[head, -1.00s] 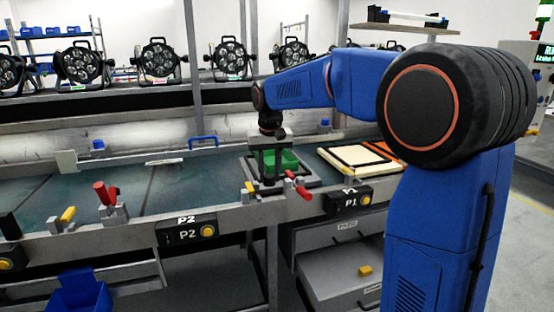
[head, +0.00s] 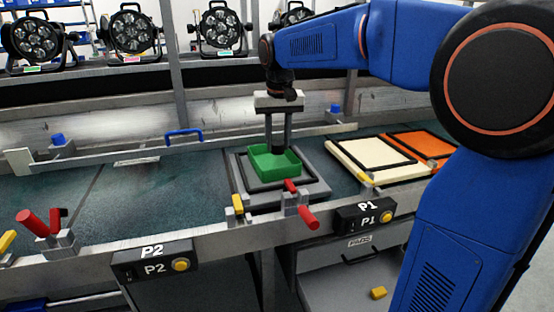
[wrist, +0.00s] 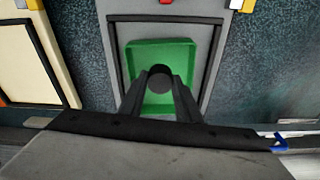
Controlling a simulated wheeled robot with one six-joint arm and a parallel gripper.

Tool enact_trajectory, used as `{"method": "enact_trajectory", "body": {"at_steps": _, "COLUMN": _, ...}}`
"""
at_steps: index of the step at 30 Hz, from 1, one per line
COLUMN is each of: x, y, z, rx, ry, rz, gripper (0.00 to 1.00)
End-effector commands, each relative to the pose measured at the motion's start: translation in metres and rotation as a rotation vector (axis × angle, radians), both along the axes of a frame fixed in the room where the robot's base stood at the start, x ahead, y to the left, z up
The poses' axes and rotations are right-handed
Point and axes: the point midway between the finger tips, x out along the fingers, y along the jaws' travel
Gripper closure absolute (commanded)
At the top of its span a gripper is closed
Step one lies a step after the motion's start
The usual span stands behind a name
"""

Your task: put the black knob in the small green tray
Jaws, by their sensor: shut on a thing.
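The small green tray (head: 272,166) sits inside a grey frame with a dark border on the bench. In the wrist view the green tray (wrist: 178,52) lies below my fingers. My gripper (head: 278,148) points down over the tray, its fingertips at or just above the tray opening. It is shut on the black knob (wrist: 160,78), which shows as a dark round top between the fingertips in the wrist view. I cannot tell whether the knob touches the tray floor.
Red toggle clamps (head: 300,205) and a yellow block (head: 238,204) stand at the fixture's front edge. Cream (head: 372,154) and orange (head: 420,144) panels lie to the right. A rail with a blue handle (head: 184,133) runs behind. The bench to the left is mostly clear.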

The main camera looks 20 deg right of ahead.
Motion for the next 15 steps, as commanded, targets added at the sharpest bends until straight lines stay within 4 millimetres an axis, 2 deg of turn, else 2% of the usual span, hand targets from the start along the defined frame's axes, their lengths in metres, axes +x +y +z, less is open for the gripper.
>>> {"method": "enact_trajectory", "body": {"at_steps": 3, "x": 0.0, "y": 0.0, "z": -0.018, "rx": 0.0, "ry": 0.001, "rz": 0.0, "gripper": 0.91}}
{"method": "enact_trajectory", "body": {"at_steps": 11, "x": 0.0, "y": 0.0, "z": -0.035, "rx": 0.0, "ry": 0.0, "rz": 0.0, "gripper": 0.91}}
{"method": "enact_trajectory", "body": {"at_steps": 15, "x": 0.0, "y": 0.0, "z": -0.053, "rx": 0.0, "ry": 0.001, "rz": 0.0, "gripper": 0.91}}
